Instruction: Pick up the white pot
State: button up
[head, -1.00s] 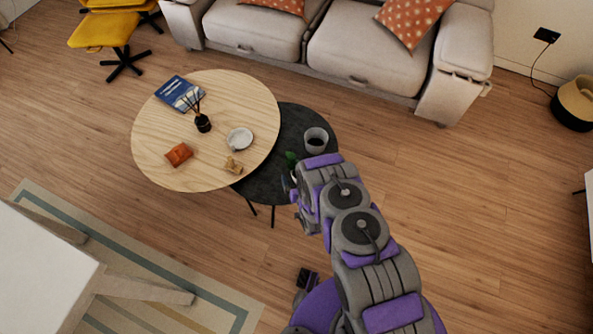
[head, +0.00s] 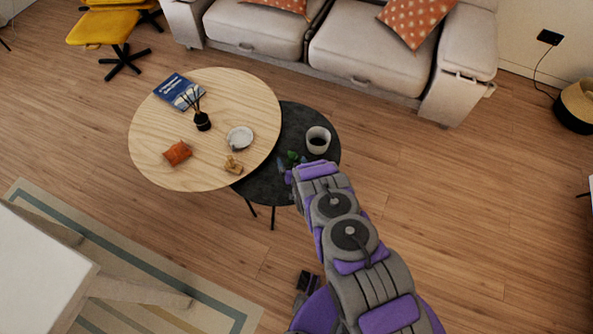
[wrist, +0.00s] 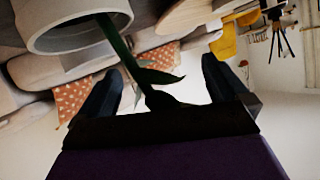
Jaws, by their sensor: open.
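A white pot (head: 318,150) with a dark inside stands on the dark round table (head: 265,190), just beyond the end of my arm. A pale round pot (wrist: 45,15) shows large at the upper left of the wrist view; I cannot tell if it is the same one. My gripper (wrist: 160,68) is open. A green plant stem with leaves (wrist: 160,76) shows between its fingers and crosses the pot's rim. In the head view the leaves (head: 291,157) show beside my gripper, which is mostly hidden by my arm. The plant's base is not clear.
The wooden round table (head: 210,90) overlaps the dark one and holds a book (head: 176,90), a reed diffuser (head: 203,121), a white dish (head: 240,138), an orange item (head: 177,152) and a small tan item (head: 233,164). A sofa (head: 380,60) stands behind.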

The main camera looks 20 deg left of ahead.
jog(key=shift+w+a+f, duration=0.2)
jog(key=shift+w+f, duration=0.1)
jog(key=shift+w, duration=0.45)
jog(key=shift+a, duration=0.2)
jog(key=c, duration=0.5)
jog(key=shift+d, duration=0.1)
jog(key=c, duration=0.7)
